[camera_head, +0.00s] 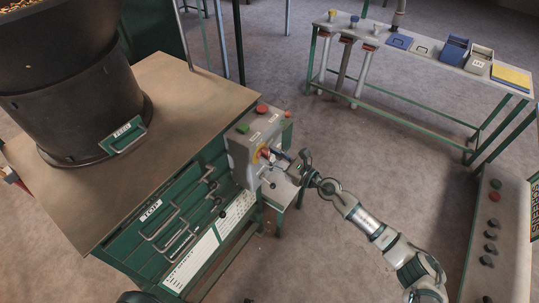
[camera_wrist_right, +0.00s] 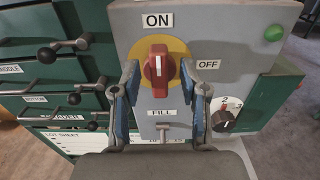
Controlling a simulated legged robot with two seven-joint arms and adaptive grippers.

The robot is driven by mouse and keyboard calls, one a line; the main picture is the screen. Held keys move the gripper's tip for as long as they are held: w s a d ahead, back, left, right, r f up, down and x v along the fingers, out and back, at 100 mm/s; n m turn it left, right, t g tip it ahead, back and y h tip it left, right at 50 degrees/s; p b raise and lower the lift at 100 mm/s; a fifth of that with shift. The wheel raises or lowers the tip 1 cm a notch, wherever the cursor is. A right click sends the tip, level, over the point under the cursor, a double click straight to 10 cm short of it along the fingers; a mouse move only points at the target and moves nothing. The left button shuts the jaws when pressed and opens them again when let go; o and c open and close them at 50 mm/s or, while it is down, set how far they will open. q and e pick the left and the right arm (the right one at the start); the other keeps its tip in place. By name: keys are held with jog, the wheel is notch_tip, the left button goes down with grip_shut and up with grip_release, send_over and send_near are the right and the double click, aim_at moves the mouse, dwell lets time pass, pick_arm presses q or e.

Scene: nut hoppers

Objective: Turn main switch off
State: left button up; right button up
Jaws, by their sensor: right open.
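The main switch is a red knob on a yellow disc (camera_wrist_right: 158,65), fixed to the grey front of a control box. The knob stands upright, with its white mark below the ON label (camera_wrist_right: 157,20). The OFF label (camera_wrist_right: 208,64) is to the right of the disc. In the head view the switch (camera_head: 264,152) is on the box at the corner of the machine, partly covered by my gripper. My right gripper (camera_wrist_right: 158,72) is open, with one finger on each side of the knob. I cannot tell whether either finger touches it. My left gripper is not in view.
A smaller black selector knob (camera_wrist_right: 222,120) sits to the lower right, close to the right finger. Black-knobbed levers (camera_wrist_right: 65,50) stick out at the left. A FILL label (camera_wrist_right: 158,113) is below the switch. A green button (camera_wrist_right: 273,33) is at upper right.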

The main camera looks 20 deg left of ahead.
jog(key=shift+w+a, duration=0.15)
jog(key=shift+a, duration=0.5)
jog(key=shift+d, duration=0.3)
jog(key=shift+c, duration=0.5)
jog(key=shift+d, duration=0.2)
grip_shut()
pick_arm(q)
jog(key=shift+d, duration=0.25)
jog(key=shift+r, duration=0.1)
pick_arm(e)
jog(key=shift+r, duration=0.15)
